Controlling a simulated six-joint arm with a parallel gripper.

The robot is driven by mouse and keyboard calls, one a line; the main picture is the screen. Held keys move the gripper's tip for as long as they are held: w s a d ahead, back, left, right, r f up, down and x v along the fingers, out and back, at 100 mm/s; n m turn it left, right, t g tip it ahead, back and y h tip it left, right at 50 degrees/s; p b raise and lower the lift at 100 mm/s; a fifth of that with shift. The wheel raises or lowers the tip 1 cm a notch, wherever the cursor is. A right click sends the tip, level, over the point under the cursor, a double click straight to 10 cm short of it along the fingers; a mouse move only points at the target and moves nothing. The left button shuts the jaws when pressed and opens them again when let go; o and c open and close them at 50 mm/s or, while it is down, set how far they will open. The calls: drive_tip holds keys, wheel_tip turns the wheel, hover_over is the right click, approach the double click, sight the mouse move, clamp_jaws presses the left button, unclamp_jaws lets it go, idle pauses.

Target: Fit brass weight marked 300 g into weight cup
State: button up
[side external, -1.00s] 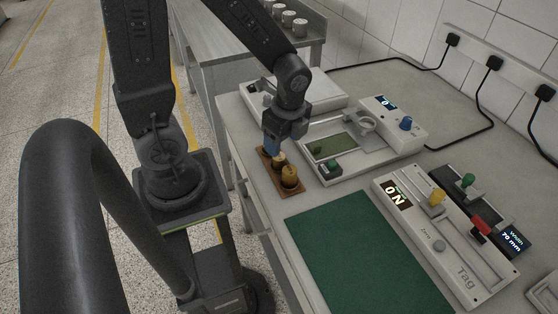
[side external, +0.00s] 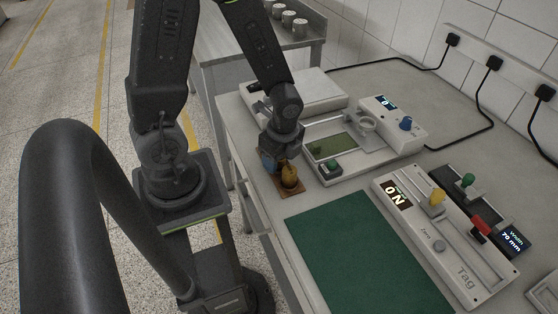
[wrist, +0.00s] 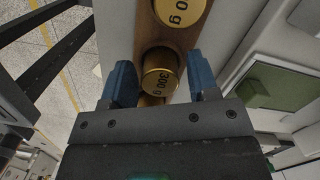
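The brass weight marked 300 g (wrist: 161,75) stands in a wooden holder (wrist: 150,38) in the wrist view. My gripper (wrist: 163,82) is open, with one blue finger on each side of this weight. A small gap shows on the right; I cannot tell whether the left finger touches. In the side view my gripper (side external: 270,165) is low over the back of the holder (side external: 288,191) and hides the 300 g weight.
A larger brass weight (side external: 289,174) stands beside the gripper in the same holder. Another brass weight (wrist: 151,100) is partly hidden below the 300 g one. A white box with a green panel (side external: 337,147) and a green button lies close right. The green mat (side external: 365,255) is clear.

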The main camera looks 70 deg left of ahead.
drive_tip(key=c, duration=0.9)
drive_tip(key=shift+r, duration=0.1)
